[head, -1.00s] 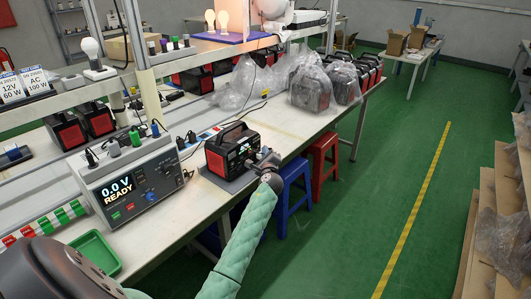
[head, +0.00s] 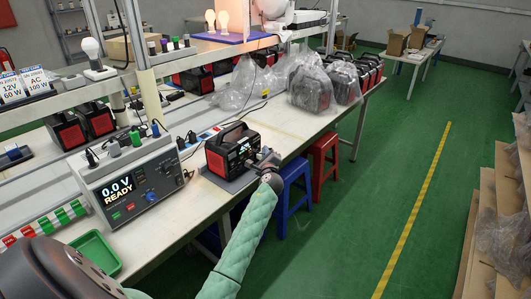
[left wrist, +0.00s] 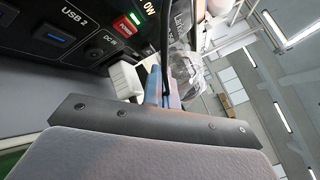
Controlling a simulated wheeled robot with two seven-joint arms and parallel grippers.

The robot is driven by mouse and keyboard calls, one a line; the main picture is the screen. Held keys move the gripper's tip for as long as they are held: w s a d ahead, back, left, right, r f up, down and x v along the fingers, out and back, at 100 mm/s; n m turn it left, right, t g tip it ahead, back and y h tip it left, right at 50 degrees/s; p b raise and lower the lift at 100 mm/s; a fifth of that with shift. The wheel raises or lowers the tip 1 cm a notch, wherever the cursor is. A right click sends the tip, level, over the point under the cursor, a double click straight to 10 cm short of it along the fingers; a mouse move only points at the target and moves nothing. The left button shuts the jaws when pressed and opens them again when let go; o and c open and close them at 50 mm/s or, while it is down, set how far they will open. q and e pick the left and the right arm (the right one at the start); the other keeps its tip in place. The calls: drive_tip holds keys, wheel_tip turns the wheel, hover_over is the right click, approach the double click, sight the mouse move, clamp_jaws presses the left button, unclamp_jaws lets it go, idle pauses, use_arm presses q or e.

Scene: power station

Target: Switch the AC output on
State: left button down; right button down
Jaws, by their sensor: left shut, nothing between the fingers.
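The black and red power station (head: 231,148) stands upright on the bench with its handle up and its display lit. In the left wrist view its dark front panel (left wrist: 85,45) fills the top left, with labels "USB 2" and "DC", and a red POWER button (left wrist: 126,28) beside a green light. I cannot make out an AC output switch. My left gripper (head: 258,158) is shut and empty, close to the front panel. Its fingertips show in the left wrist view (left wrist: 158,84); I cannot tell whether they touch the panel. My right gripper is not in view.
A grey test unit (head: 135,180) reading "0.0 V READY" stands left of the power station, with a green tray (head: 93,252) nearby. Bagged power stations (head: 313,85) stand farther back. Blue (head: 292,190) and red (head: 322,155) stools stand beside the bench.

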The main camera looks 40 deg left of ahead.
use_arm(q)
drive_tip(key=shift+a, duration=0.15)
idle(0.4)
drive_tip(key=shift+a, duration=0.3)
drive_tip(key=shift+a, duration=0.4)
idle(0.8)
drive_tip(key=shift+d, duration=0.9)
drive_tip(key=d, duration=0.6)
drive_tip(key=shift+s+p, duration=0.2)
drive_tip(key=shift+p, duration=0.1)
idle(0.6)
